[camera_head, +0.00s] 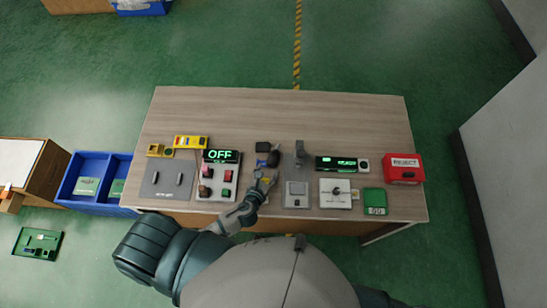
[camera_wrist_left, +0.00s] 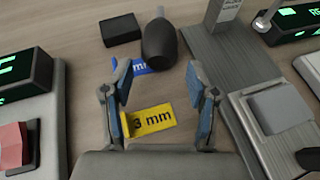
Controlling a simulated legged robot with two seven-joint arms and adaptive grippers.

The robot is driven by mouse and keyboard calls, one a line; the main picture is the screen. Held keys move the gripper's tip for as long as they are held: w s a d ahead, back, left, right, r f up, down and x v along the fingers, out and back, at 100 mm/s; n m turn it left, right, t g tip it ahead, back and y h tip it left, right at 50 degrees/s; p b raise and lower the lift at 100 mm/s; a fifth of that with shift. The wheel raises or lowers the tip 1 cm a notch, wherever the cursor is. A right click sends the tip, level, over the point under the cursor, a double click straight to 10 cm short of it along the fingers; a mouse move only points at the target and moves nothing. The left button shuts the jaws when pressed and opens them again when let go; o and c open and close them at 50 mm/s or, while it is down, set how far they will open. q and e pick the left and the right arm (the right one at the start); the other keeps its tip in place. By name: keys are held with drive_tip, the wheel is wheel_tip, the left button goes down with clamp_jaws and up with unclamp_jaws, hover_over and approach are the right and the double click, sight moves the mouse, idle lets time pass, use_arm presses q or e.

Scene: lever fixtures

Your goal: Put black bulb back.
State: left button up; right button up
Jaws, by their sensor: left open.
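The black bulb (camera_head: 273,158) is a dark rounded piece on the table, just beyond my left gripper (camera_head: 265,179). In the left wrist view the bulb (camera_wrist_left: 159,46) lies past the two fingertips, slightly overlapping a blue label (camera_wrist_left: 137,67). My left gripper (camera_wrist_left: 155,88) is open, its fingers apart on either side of a yellow "3 mm" label (camera_wrist_left: 150,120). Nothing is between the fingers at bulb height, and they do not appear to touch the bulb. My right gripper is out of view.
A small black block (camera_wrist_left: 121,30) lies left of the bulb. A grey fixture (camera_head: 297,190) with an upright post stands close on the right. A button panel (camera_head: 217,182) with an "OFF" display (camera_head: 221,156) is on the left. The table's far half (camera_head: 280,110) is clear.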

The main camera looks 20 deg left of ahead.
sight(270, 164)
use_arm(q)
drive_tip(key=x, duration=0.6)
drive_tip(key=shift+w+r, duration=0.25)
drive_tip(key=shift+w, duration=0.2)
drive_tip(key=c, duration=0.9)
drive_tip(key=shift+c, duration=0.2)
drive_tip(key=shift+r, duration=0.15)
